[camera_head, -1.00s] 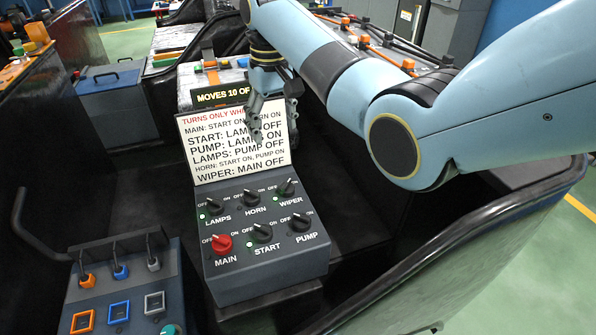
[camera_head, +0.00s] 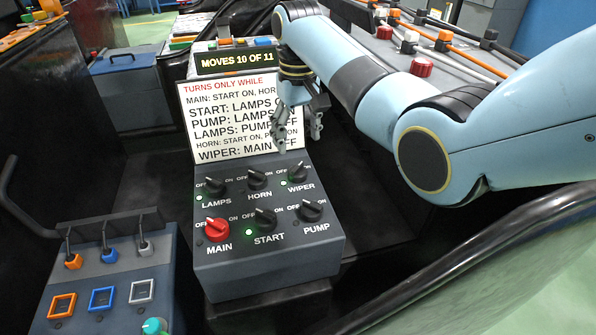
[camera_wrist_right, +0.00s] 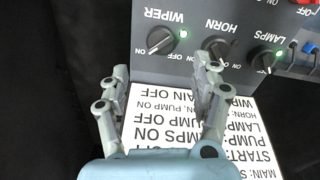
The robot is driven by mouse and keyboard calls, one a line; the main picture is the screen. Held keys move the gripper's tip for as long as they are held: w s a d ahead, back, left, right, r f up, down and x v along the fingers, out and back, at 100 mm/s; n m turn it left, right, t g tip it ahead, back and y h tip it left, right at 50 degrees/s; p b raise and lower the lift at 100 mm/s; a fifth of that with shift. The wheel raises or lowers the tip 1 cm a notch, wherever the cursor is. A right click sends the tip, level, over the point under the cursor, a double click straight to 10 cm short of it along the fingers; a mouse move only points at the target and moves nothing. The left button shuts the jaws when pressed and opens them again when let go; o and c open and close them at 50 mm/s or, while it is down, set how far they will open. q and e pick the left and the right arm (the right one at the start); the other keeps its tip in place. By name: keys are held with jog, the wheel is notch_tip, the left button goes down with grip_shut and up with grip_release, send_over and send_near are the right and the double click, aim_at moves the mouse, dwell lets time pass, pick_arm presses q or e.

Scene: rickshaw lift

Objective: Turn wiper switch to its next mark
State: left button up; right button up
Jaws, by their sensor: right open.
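The wiper switch (camera_head: 297,173) is a black knob at the top right of the grey switch box (camera_head: 270,277). Its pointer tilts to the upper right, toward ON, and a green light glows beside it. My right gripper (camera_head: 298,135) hangs open above the wiper switch, in front of the white rule sign (camera_head: 225,118). In the right wrist view the wiper switch (camera_wrist_right: 160,39) lies beyond the open, empty fingers (camera_wrist_right: 163,78), apart from them. My left gripper is not in view.
The horn switch (camera_head: 257,179) and lamps switch (camera_head: 215,186) sit left of the wiper. Below are the red main switch (camera_head: 216,229), start switch (camera_head: 265,219) and pump switch (camera_head: 310,210). A display (camera_head: 237,60) reads MOVES 10 OF 11.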

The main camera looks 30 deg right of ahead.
aim_at(298, 167)
notch_tip(298, 167, down, 9)
jog(key=shift+f+b, duration=0.1)
jog(key=shift+b, duration=0.85)
jog(key=c, duration=1.2)
